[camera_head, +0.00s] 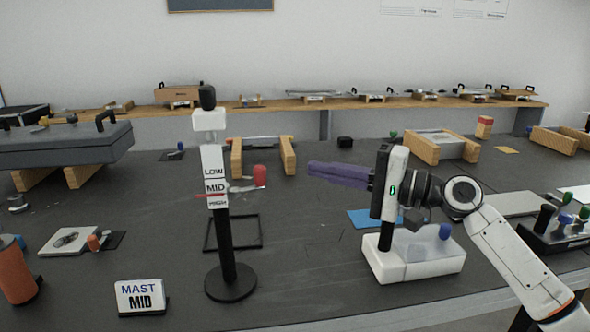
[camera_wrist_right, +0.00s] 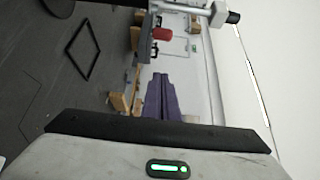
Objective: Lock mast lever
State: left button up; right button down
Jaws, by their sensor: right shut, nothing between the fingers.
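The mast (camera_head: 226,245) is a black pole on a round base, with a white LOW, MID, HIGH scale plate and a white block with a black cap on top. A red mark sits by the lower edge of MID. The lever's red knob (camera_head: 260,175) sticks out to the right of the plate; it also shows in the right wrist view (camera_wrist_right: 162,33). My right gripper (camera_head: 312,168), with purple fingers, is shut and empty, pointing left at about knob height. Its tips are apart from the knob in the picture. My left gripper is not in view.
A sign reading MAST MID (camera_head: 140,297) stands at the front left. A white box with a blue knob (camera_head: 415,262) sits below my right arm. A black square frame (camera_head: 233,233) lies by the mast. Wooden blocks (camera_head: 288,156) stand behind it.

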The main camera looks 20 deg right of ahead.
aim_at(260, 176)
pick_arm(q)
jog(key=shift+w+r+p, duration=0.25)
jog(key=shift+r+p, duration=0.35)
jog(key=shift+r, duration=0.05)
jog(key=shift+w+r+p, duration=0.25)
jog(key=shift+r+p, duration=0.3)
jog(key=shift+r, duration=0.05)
pick_arm(e)
jog(key=w+a, duration=0.3)
jog(key=a, duration=0.5)
jog(key=shift+w, duration=0.4)
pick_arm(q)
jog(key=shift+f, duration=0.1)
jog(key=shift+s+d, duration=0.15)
pick_arm(e)
jog(key=shift+a, duration=0.15)
